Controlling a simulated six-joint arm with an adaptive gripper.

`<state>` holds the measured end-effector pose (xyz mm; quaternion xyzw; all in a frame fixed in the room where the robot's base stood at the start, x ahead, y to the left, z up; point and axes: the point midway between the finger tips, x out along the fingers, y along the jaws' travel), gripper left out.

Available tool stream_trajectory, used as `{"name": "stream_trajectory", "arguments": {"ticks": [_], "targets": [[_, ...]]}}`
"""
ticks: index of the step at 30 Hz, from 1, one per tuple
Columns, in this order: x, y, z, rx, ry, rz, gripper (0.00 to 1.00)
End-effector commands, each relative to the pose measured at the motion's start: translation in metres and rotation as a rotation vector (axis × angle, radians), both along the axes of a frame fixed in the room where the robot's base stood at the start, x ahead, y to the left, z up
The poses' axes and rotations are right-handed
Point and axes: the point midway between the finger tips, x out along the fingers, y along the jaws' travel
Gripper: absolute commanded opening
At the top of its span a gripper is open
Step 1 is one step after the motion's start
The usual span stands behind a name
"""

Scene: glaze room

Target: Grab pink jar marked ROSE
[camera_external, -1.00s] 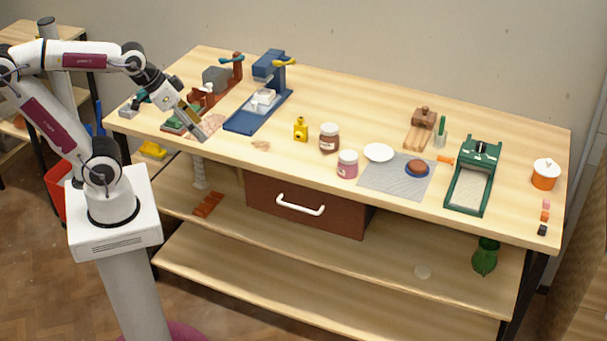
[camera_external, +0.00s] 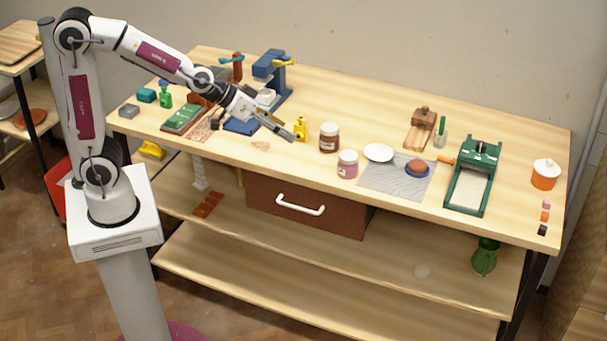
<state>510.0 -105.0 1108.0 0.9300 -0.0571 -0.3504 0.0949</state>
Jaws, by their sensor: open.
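A pink jar (camera_external: 347,165) with a pale lid stands upright near the front edge of the wooden table (camera_external: 300,175). Its label is too small to read. A brown jar (camera_external: 329,138) with a white lid stands just behind it to the left. My gripper (camera_external: 287,134) is open and empty, above the table to the left of both jars. It points down and to the right, and its tips are close in the picture to a yellow bottle (camera_external: 301,127).
A green tray device (camera_external: 473,178) stands farther right. Blue and red tools (camera_external: 270,68) crowd the back left.

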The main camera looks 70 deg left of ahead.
Motion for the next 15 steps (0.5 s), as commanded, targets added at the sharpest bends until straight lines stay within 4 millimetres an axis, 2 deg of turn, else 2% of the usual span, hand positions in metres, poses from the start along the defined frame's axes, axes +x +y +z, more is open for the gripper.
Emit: {"name": "stream_trajectory", "arguments": {"ticks": [6,15], "targets": [[0.039,-0.01,-0.019,-0.004,-0.046,0.045,0.63],[0.083,-0.016,-0.049,0.015,-0.112,0.123,0.63]]}}
